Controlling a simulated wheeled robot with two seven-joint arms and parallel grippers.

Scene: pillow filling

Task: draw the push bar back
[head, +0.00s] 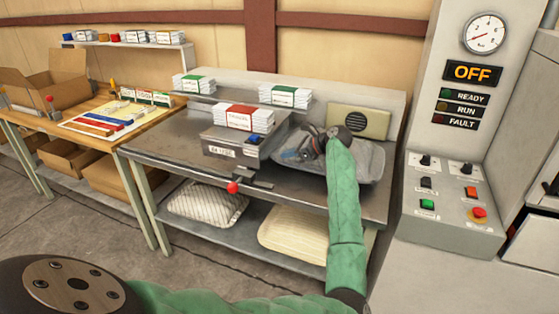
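A dark bar with a red ball knob (233,187) sticks out at the front of a grey metal machine (222,150) on the steel bench; I take it to be the push bar. My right gripper is not in view.
White packs with red (243,117) and green (285,96) labels rest on the machine and rear shelf. A control panel (450,205) stands at right, its display reading OFF. Pillow-like packs (208,203) lie on the lower shelf. A wooden table (60,120) is at left.

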